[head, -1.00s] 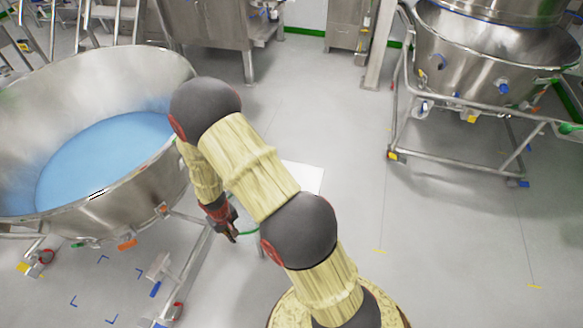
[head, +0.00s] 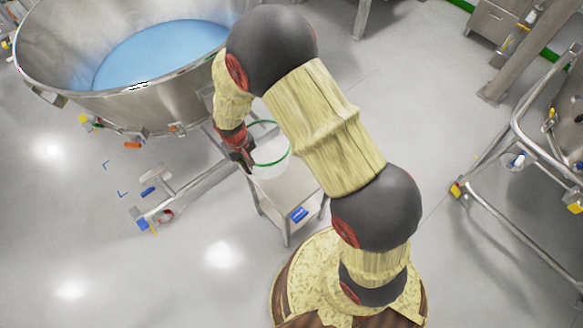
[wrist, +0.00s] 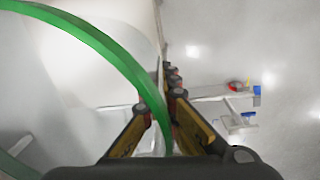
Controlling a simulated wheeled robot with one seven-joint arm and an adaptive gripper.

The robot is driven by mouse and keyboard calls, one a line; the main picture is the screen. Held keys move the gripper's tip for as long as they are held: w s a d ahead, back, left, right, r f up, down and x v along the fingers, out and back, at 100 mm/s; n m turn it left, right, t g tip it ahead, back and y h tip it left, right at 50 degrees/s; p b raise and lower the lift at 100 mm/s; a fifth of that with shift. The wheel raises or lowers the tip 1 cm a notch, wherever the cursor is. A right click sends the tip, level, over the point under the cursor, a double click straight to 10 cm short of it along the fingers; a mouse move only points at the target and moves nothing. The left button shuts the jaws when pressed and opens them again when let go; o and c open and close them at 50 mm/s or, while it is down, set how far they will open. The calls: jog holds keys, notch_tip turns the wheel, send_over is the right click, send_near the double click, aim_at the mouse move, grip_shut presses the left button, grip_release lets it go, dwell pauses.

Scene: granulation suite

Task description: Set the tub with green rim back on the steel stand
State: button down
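The tub with green rim (head: 272,158) is whitish and upright in the head view, at the left back part of the small steel stand (head: 288,198). I cannot tell whether its base touches the stand top. My gripper (head: 249,164) points down at the tub's left edge. In the wrist view, the tub's green rim (wrist: 95,40) curves across the left side and runs between the fingers of my gripper (wrist: 166,100). The fingers are closed on the tub's wall, one on each side. My arm hides part of the stand's right back side.
A large steel bowl (head: 60,60) with blue contents stands at the left, its wheeled frame (head: 185,190) close to the stand. A tubular steel cart frame (head: 510,215) is at the right. A blue label (head: 299,215) is on the stand's front. Floor is clear at the front left.

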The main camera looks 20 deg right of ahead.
jog(key=s+a+r+n+b, duration=0.1)
jog(key=s+a+r+b, duration=0.1)
jog(key=a, duration=0.5)
jog(key=d+f, duration=0.1)
jog(key=d, duration=0.1)
jog(key=d+f+b, duration=0.1)
jog(key=d, duration=0.2)
jog(key=d+f+b, duration=0.1)
jog(key=d+f, duration=0.1)
jog(key=d, duration=0.1)
jog(key=shift+w, duration=0.15)
jog(key=b, duration=0.2)
send_over(271, 180)
jog(key=a, duration=0.1)
notch_tip(271, 180, down, 5)
jog(key=shift+d+f+b, duration=0.25)
jog(key=shift+f+b, duration=0.05)
jog(key=shift+f, duration=0.1)
notch_tip(271, 180, down, 4)
jog(key=shift+d+r+b, duration=0.15)
jog(key=shift+r+b, duration=0.1)
jog(key=shift+b, duration=0.75)
jog(key=shift+r, duration=0.1)
jog(key=c, duration=2.6)
grip_release()
jog(key=shift+o, duration=1.3)
